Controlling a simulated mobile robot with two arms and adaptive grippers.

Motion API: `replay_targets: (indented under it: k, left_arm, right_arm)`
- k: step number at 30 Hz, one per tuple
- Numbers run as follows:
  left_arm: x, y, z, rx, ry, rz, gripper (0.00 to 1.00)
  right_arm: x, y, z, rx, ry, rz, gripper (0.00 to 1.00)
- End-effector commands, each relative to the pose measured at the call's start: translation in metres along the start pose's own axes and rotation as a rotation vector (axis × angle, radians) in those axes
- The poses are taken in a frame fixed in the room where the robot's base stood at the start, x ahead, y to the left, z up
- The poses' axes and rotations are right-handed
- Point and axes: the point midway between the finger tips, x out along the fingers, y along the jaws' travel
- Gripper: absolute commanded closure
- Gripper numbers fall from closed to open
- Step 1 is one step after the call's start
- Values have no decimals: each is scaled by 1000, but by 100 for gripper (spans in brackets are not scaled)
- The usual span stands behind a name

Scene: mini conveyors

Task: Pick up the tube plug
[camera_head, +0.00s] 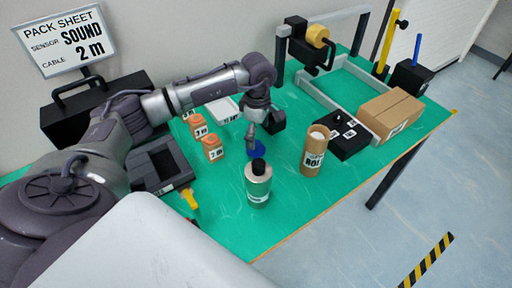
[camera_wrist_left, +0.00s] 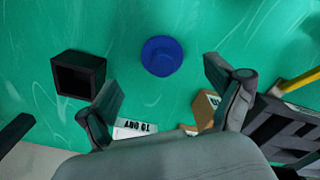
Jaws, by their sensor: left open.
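The tube plug, a small round blue cap (camera_head: 257,150), lies on the green table just below my left gripper (camera_head: 252,143) in the head view. In the left wrist view, the blue plug (camera_wrist_left: 162,56) lies beyond the fingertips, roughly centred between them. My left gripper (camera_wrist_left: 165,78) is open and empty, pointing down above the table. A brown cardboard tube (camera_head: 314,150) stands upright to the right of the plug. My right gripper is not in view.

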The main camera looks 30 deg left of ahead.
Motion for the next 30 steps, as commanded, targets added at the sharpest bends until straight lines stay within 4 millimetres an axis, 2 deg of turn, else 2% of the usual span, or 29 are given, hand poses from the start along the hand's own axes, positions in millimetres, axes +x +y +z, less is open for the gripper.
replay_targets:
  k: [5,12,21,23,30]
  left_arm:
    - [14,-2,0,1,-1,-5,7]
    - [48,-3,-2,1,-2,-3,7]
    - [55,-2,-2,1,-1,1,7]
    - [54,-2,-2,1,-1,1,16]
    - [54,-2,-2,1,-1,0,56]
  right_arm:
    - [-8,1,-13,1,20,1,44]
    - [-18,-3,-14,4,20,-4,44]
    - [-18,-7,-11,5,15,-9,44]
    - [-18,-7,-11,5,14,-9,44]
    - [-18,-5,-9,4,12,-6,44]
